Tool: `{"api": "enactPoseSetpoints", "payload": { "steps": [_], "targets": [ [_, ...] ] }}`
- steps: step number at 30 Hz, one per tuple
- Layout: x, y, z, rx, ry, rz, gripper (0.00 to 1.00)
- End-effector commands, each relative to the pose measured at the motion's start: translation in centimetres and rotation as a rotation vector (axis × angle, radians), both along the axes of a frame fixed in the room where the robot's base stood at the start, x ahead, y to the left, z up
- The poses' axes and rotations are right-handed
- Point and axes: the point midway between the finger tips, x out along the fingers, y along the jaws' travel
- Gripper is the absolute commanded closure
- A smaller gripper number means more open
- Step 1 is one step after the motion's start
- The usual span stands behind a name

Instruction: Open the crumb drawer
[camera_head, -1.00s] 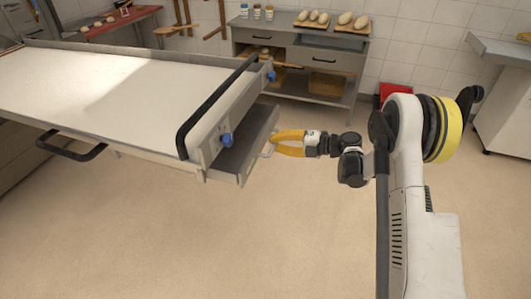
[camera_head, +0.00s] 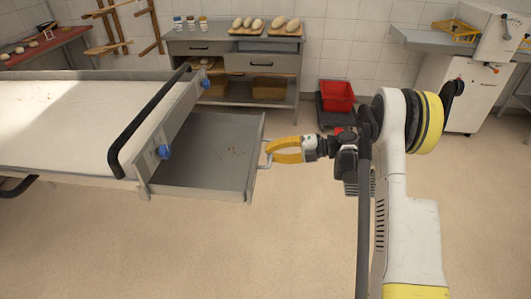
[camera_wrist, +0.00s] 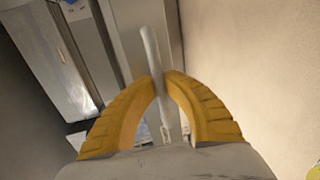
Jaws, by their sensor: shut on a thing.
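The crumb drawer (camera_head: 208,150) is a grey metal tray pulled well out from the end of the white-topped loader table (camera_head: 60,125). Its inside floor shows a few reddish-brown crumbs. A light bar handle (camera_head: 265,155) is on its right-hand front. My gripper (camera_head: 270,151), with yellow fingers, is at this handle and shut on it. In the wrist view the handle (camera_wrist: 150,55) runs between the two yellow fingertips (camera_wrist: 163,82), and the drawer front is beyond it. The part of the handle between the fingers is partly hidden.
Blue knobs (camera_head: 164,152) and a black bar (camera_head: 145,125) are on the table's end. A grey bench (camera_head: 232,44) with loaves stands at the back. The floor in front is clear.

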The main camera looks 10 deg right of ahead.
Motion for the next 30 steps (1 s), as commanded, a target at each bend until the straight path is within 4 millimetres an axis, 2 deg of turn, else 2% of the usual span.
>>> {"api": "enactPoseSetpoints", "payload": {
  "steps": [6,9,20,23,30],
  "targets": [
    [0.1,-0.1,0.1,0.001,-0.001,-0.004,1.0],
    [0.1,-0.1,0.1,0.001,-0.001,-0.003,0.67],
    [0.0,-0.3,0.1,0.001,0.0,-0.003,0.66],
    [-0.4,-1.5,0.3,0.0,0.0,-0.005,0.66],
    [-2.1,-6.3,1.4,0.0,0.001,-0.006,0.66]
  ]
}}
